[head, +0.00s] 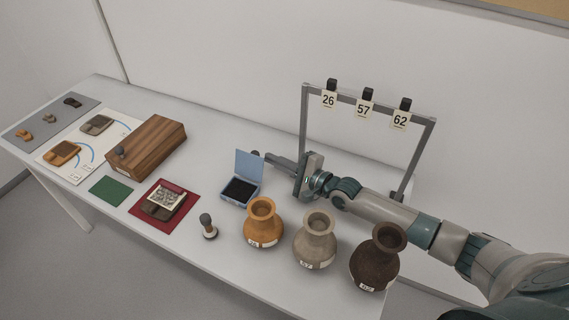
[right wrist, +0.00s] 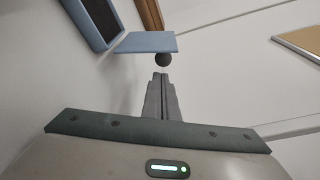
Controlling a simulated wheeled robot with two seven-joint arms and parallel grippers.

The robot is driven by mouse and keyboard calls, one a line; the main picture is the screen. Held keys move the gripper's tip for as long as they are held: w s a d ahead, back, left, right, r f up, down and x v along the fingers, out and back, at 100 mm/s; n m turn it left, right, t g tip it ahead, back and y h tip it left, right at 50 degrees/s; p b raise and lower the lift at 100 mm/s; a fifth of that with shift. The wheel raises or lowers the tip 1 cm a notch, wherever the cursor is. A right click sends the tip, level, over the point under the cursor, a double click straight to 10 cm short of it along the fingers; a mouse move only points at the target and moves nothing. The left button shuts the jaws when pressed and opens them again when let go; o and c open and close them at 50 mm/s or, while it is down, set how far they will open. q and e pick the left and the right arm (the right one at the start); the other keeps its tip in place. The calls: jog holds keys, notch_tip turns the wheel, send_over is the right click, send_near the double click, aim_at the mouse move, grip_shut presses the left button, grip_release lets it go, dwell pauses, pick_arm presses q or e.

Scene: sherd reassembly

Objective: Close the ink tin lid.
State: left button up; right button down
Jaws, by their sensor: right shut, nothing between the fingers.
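The ink tin (head: 240,191) is a small blue box with a dark pad inside, on the table left of the orange jar. Its blue lid (head: 249,165) stands open, roughly upright at the back edge. In the right wrist view the lid (right wrist: 146,42) and the tin (right wrist: 92,20) show at the upper left. My right gripper (head: 268,158) is shut and empty, behind and to the right of the lid. Its fingertips (right wrist: 161,77) look apart from the lid. A dark round knob (right wrist: 163,60) shows just beyond them; what it belongs to is unclear. My left gripper is not in view.
Orange (head: 263,225), grey (head: 315,240) and dark brown (head: 375,259) jars stand along the front, below my right arm. A stamp (head: 208,226) stands in front of the tin. A wooden box (head: 146,147) lies left. A tag rack (head: 303,125) rises behind my arm.

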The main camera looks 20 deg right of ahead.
aim_at(257, 153)
jog(key=shift+x, duration=1.15)
jog(key=shift+w+a, duration=0.25)
jog(key=shift+w, duration=0.15)
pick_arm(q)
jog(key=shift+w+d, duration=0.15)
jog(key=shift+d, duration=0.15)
pick_arm(e)
jog(key=shift+w, duration=0.1)
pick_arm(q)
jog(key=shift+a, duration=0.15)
